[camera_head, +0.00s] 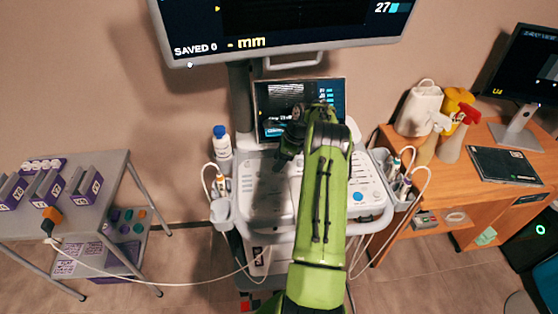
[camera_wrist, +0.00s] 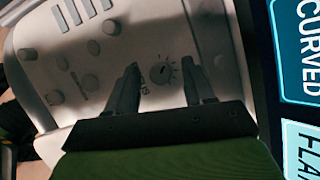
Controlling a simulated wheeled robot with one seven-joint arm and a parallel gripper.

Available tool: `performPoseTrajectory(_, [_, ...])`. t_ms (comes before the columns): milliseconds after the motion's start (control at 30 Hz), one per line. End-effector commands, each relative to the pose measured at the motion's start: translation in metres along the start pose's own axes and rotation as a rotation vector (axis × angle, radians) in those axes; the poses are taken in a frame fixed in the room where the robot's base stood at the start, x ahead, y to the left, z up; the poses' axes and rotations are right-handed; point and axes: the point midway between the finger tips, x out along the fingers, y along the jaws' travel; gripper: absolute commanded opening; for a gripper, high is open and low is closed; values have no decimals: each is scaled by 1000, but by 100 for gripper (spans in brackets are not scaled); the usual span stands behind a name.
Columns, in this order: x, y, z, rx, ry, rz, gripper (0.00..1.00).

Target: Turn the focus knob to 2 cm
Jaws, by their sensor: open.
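The focus knob (camera_wrist: 161,75) is a small round knob on the pale console panel (camera_wrist: 115,58), with tick marks around it and partly covered lettering beside it. Its pointer setting is too small to read. In the wrist view my gripper (camera_wrist: 160,65) is open, with one dark finger on each side of the knob in the picture. I cannot tell how far above the panel the fingertips are. In the head view my gripper (camera_head: 284,158) is over the upper middle of the console (camera_head: 262,205), and the knob cannot be made out there.
Other knobs (camera_wrist: 57,97) and slider-like keys (camera_wrist: 80,12) stand on the panel. The console's small screen (camera_head: 272,98) rises behind my gripper. Probe holders (camera_head: 221,210) flank the console. A grey cart (camera_head: 85,225) stands left, a wooden desk (camera_head: 470,190) right.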

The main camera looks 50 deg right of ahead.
Motion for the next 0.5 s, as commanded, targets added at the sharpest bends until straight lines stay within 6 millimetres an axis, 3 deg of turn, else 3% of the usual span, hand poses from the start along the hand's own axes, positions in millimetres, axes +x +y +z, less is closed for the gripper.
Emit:
performPoseTrajectory(67, [0,0,0,0,0,0,53])
performPoseTrajectory(400, [-1,0,0,-1,0,0,2])
performPoseTrajectory(500, [-1,0,0,-1,0,1,0])
